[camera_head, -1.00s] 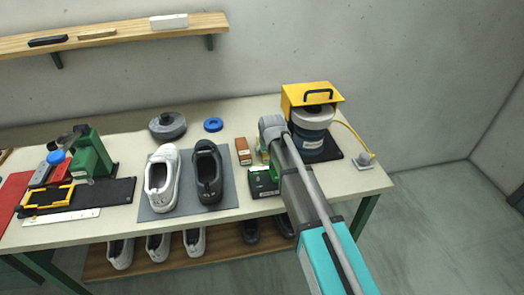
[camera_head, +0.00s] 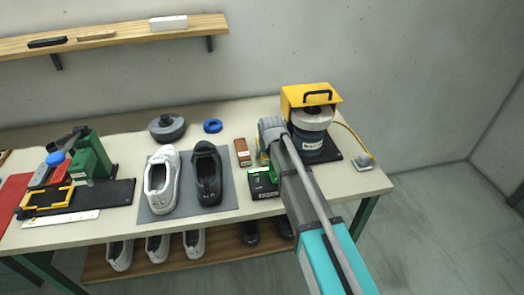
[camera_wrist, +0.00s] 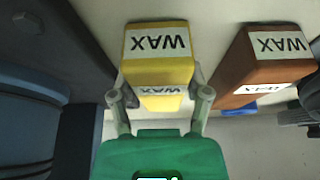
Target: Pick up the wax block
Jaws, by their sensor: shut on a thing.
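The yellow block marked WAX (camera_wrist: 158,68) is in the middle of the wrist view, between the two grey fingers. My gripper (camera_wrist: 160,90) is shut on it, one finger at each side. Whether the block touches the table cannot be told. In the head view only a small yellow piece shows beside the end of my arm, which hides most of the block and the fingers. A brown block marked WAX (camera_wrist: 265,60) stands to the right in the wrist view; it also shows in the head view (camera_head: 242,152), left of my arm's end.
A black box with green on it (camera_head: 262,183) stands by my arm near the table's front edge. A dark machine with a yellow hood (camera_head: 312,97) is close on the right. A white shoe (camera_head: 162,183) and a black shoe (camera_head: 207,178) stand on a grey mat to the left.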

